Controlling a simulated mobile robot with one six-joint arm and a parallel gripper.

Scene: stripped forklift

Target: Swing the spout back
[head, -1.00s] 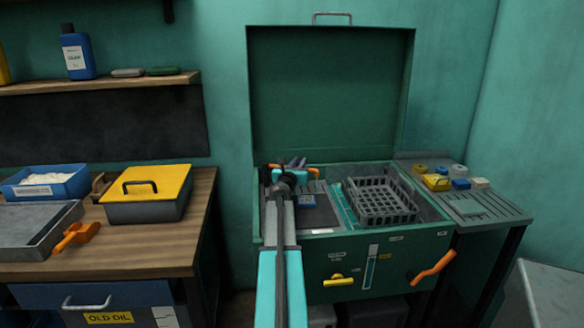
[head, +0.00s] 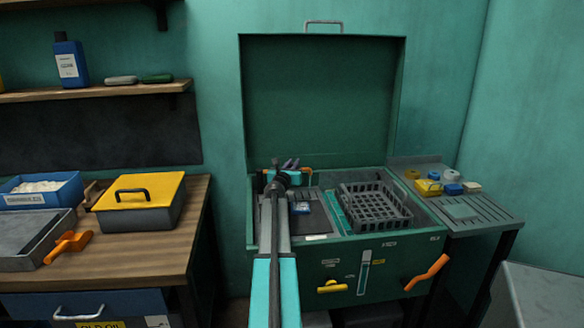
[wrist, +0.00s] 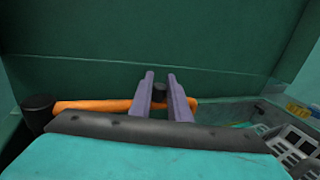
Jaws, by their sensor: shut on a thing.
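The spout is an orange bar (wrist: 95,105) with a black pivot (wrist: 38,108) at its left end. It lies across the back left of the green wash tub, in front of the raised lid. It also shows in the head view as orange bits (head: 307,171) beside my gripper (head: 290,163). In the wrist view the purple fingers of my gripper (wrist: 161,78) straddle the bar near its right end, with a small dark knob between them. My gripper is shut on the spout. My own wrist hides part of the bar.
The tub's green lid (head: 320,105) stands open behind. A grey basket (head: 375,207) sits in the tub's right side. A yellow handle (head: 332,287) and an orange lever (head: 426,273) are on the front. A workbench (head: 120,245) stands at left.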

